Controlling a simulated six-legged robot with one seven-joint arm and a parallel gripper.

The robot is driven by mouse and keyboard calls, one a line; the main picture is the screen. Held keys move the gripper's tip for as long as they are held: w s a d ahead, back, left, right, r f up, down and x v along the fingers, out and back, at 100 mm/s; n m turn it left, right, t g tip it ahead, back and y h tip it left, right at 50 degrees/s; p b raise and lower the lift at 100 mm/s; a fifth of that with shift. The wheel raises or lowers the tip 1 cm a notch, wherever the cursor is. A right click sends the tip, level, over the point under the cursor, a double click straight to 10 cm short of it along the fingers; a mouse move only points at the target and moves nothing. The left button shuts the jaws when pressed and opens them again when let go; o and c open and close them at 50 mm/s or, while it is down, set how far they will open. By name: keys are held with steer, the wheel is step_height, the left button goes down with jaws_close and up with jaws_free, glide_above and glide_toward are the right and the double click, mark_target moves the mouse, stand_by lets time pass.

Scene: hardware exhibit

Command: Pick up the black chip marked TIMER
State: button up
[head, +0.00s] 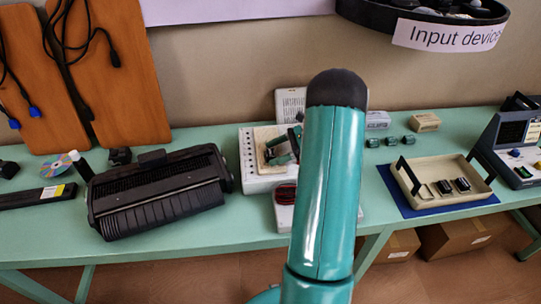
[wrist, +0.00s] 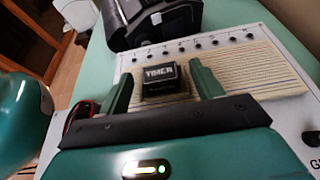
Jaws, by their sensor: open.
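The black chip marked TIMER (wrist: 163,84) sits on a ribbed cream pad (wrist: 240,78) on a white board (wrist: 266,38) in the wrist view. My gripper (wrist: 160,73) is open, with one green finger on each side of the chip. In the head view my gripper (head: 282,148) is over the same board, partly behind my arm, and I cannot make out the chip there.
A black ribbed device (head: 160,195) stands left of the board. A cream tray (head: 415,193) with black parts lies on a blue mat at the right. Small green blocks (head: 391,141) and boxes stand behind. Red wires (head: 285,194) lie in front of the board.

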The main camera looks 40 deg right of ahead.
steer(key=c, duration=1)
steer(key=shift+c, duration=0.3)
steer(key=shift+r, duration=0.1)
